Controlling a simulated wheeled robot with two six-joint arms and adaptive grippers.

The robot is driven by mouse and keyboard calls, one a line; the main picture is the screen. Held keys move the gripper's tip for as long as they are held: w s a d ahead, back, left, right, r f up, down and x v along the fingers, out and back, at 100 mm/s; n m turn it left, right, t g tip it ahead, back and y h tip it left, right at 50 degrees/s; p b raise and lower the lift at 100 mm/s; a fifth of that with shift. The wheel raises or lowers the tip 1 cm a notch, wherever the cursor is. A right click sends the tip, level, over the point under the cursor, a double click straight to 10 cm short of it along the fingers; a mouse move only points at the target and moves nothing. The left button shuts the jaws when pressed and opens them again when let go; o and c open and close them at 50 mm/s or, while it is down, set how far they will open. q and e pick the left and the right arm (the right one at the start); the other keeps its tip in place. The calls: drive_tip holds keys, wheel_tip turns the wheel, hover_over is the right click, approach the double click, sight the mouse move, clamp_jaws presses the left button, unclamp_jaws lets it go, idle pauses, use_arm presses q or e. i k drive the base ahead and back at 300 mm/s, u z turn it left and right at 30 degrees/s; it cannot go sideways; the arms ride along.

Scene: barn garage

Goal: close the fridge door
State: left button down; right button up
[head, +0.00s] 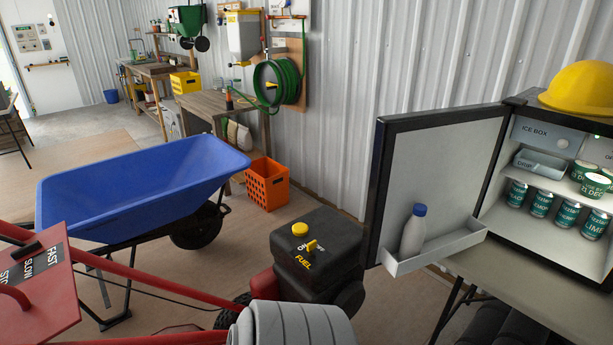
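The small black-edged fridge (506,223) stands on a table at the right. Its door (385,165) is wide open, swung out to the left, with its white inner side facing me. A white bottle with a blue cap (413,232) stands in the door shelf (440,252). Inside are an ice box (543,133), a tray (541,164) and several green cans (541,203). The fridge's right part is cut off by the picture edge. Neither of my grippers shows in the head view.
A yellow hard hat (583,88) sits on the fridge. A black fuel tank (315,250) on a red machine stands left of the door. A blue wheelbarrow (140,190) and an orange crate (267,184) are farther left. A light grey ribbed object (291,326) is at the bottom.

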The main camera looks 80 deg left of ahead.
sight(443, 160)
drive_tip(key=k, duration=0.35)
drive_tip(key=u, duration=0.95)
